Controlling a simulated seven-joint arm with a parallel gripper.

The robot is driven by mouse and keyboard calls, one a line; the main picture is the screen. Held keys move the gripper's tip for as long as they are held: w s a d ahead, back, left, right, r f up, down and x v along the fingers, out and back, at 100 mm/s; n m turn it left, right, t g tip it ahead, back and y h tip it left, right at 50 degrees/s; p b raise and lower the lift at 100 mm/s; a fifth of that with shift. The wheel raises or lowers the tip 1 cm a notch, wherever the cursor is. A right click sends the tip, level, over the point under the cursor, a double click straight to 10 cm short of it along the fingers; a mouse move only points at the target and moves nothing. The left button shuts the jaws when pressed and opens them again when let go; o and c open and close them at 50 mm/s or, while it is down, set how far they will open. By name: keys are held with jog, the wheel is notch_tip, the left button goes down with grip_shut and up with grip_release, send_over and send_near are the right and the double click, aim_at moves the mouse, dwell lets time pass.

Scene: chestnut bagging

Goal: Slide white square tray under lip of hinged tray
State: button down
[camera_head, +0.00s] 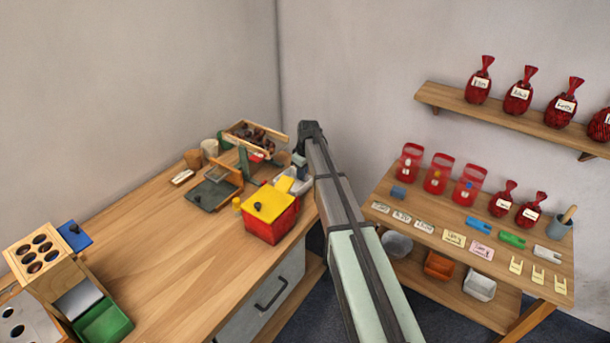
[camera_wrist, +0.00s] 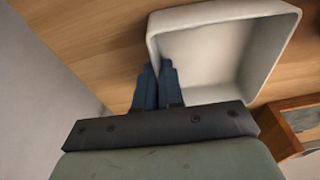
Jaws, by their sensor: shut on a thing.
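The white square tray (camera_wrist: 228,14) is open and empty in the wrist view, over the wooden table. My gripper (camera_wrist: 156,68) is shut on its near-left wall, one finger on each side; the fingers hide part of that wall. In the head view, the tray (camera_head: 300,184) shows partly beside my arm, behind the red box. My gripper (camera_head: 299,158) is above it there, its fingertips hard to make out. The hinged tray (camera_head: 240,143) is wooden, holds brown chestnuts and stands raised just left of my gripper. I cannot tell whether the white tray touches the table.
A red box with a yellow lid (camera_head: 270,222) stands close in front of the white tray. A wooden-framed dark tray (camera_head: 212,194) lies to the left. Small cups (camera_head: 209,148) stand behind. The table's middle (camera_head: 165,235) is clear. A shelf table (camera_head: 400,270) is at the right.

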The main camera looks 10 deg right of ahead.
jog(key=shift+w+a, duration=1)
jog(key=shift+w, duration=0.25)
jog(key=c, duration=1.2)
grip_release()
jog(key=shift+r, duration=0.1)
jog(key=r, duration=0.4)
jog(key=s+d+r, duration=0.1)
jog(key=r, duration=0.8)
jog(key=shift+s+d+r, duration=0.2)
jog(key=shift+s, duration=0.15)
